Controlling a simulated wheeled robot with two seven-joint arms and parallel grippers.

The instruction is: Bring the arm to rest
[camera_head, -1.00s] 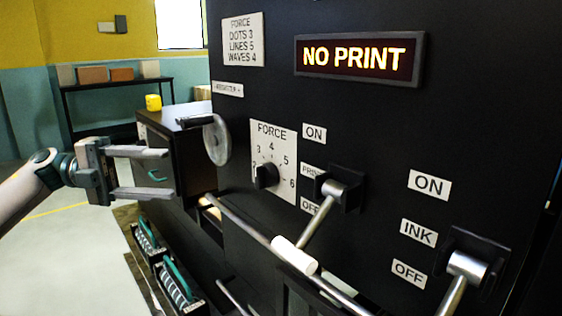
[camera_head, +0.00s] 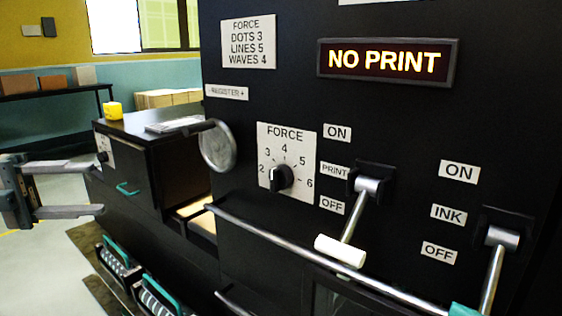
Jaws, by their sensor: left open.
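My left gripper (camera_head: 92,188) is at the left edge in the head view. Its two fingers are apart with nothing between them. It is in front of and left of the black machine (camera_head: 275,40), apart from the knob and levers. The rest of my left arm is out of the picture. My right gripper does not show.
The machine's panel has a force knob (camera_head: 282,178), a print lever (camera_head: 352,225), an ink lever (camera_head: 494,270), a handwheel (camera_head: 217,147) and a lit "NO PRINT" sign (camera_head: 387,62). A rail (camera_head: 300,252) runs along its front. Patterned rollers (camera_head: 118,262) lie low at left. Open floor lies left.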

